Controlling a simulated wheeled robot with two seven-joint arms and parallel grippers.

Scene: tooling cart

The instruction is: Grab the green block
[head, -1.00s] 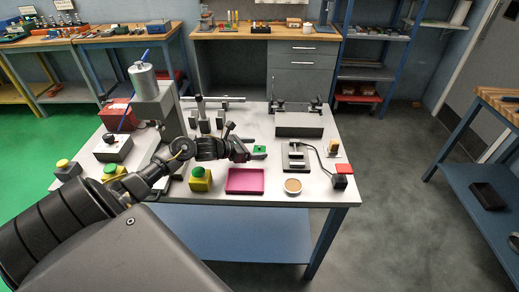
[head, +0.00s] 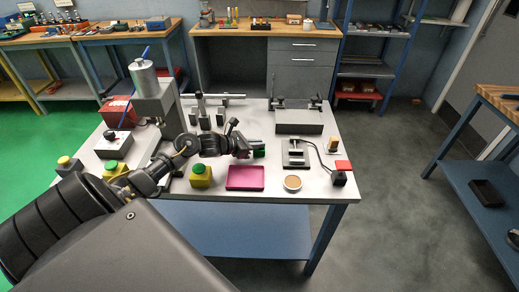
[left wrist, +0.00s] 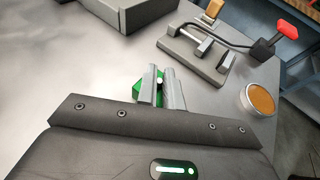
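The green block (head: 259,153) is at the middle of the white-topped table, at the tip of my left gripper (head: 256,147). In the left wrist view the block (left wrist: 137,91) shows beside the left finger and between the two fingers, mostly hidden behind them. The fingers of my left gripper (left wrist: 163,87) are close together with the green block between them, so the gripper looks shut on it. I cannot tell whether the block is clear of the table. My right gripper is in neither view.
A magenta tray (head: 245,188) lies just in front of the gripper. A green-topped yellow button box (head: 201,181) stands left of the tray, and a round tan-filled dish (head: 292,183) to its right. A metal clamp fixture (head: 296,160) stands right of the gripper. A grey box (head: 299,128) is behind.

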